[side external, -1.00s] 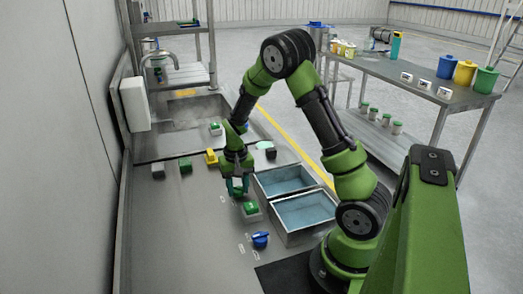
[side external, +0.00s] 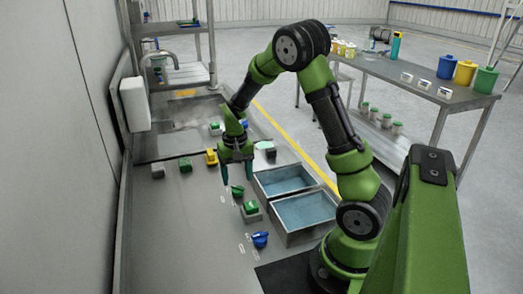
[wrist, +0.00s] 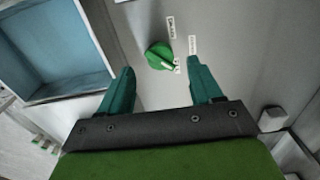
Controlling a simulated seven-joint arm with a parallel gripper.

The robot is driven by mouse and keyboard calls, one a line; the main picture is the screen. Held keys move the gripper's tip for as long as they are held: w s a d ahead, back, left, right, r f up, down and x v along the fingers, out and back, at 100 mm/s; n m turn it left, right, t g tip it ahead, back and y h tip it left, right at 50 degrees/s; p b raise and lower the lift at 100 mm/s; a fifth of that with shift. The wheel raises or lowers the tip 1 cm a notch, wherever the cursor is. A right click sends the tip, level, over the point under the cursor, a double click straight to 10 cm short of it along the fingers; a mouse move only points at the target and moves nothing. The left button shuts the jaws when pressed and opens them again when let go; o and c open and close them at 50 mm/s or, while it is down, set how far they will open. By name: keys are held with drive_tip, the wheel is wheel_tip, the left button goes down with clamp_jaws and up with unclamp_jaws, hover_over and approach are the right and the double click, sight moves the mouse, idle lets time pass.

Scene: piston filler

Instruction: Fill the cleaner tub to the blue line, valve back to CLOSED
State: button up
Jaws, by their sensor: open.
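A green valve knob (side external: 237,191) sits on the steel counter, left of two rectangular metal tubs. My gripper (side external: 238,181) is open and empty just above it. In the wrist view the green knob (wrist: 158,55) shows beyond and between the fingertips, apart from both. Its pale-marked pointer aims to the lower right, toward a small white label. The label text is too small to read. A far tub (side external: 285,181) and a near tub (side external: 305,212) both show blue inside. I cannot tell which is the cleaner tub, and no blue line can be made out.
A green button on a grey block (side external: 250,210) stands close to the knob, and a blue knob (side external: 260,240) is nearer the front. A yellow block (side external: 211,157) and other small blocks stand farther back.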

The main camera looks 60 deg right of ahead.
sight(238, 189)
wheel_tip(238, 189, up, 12)
drive_tip(key=shift+r, duration=0.25)
drive_tip(key=s+a+r+n+t+y, duration=0.1)
drive_tip(key=s+a+r+n+t, duration=0.1)
drive_tip(key=s+a, duration=0.4)
drive_tip(key=s+a+r+n+t+y, duration=0.1)
drive_tip(key=s+a+r+n+t, duration=0.2)
drive_tip(key=a, duration=0.9)
drive_tip(key=s+r+t, duration=0.1)
drive_tip(key=s+t, duration=0.1)
drive_tip(key=s, duration=0.1)
drive_tip(key=shift+s+a+r, duration=0.15)
drive_tip(key=shift+a+r, duration=0.15)
idle(4.8)
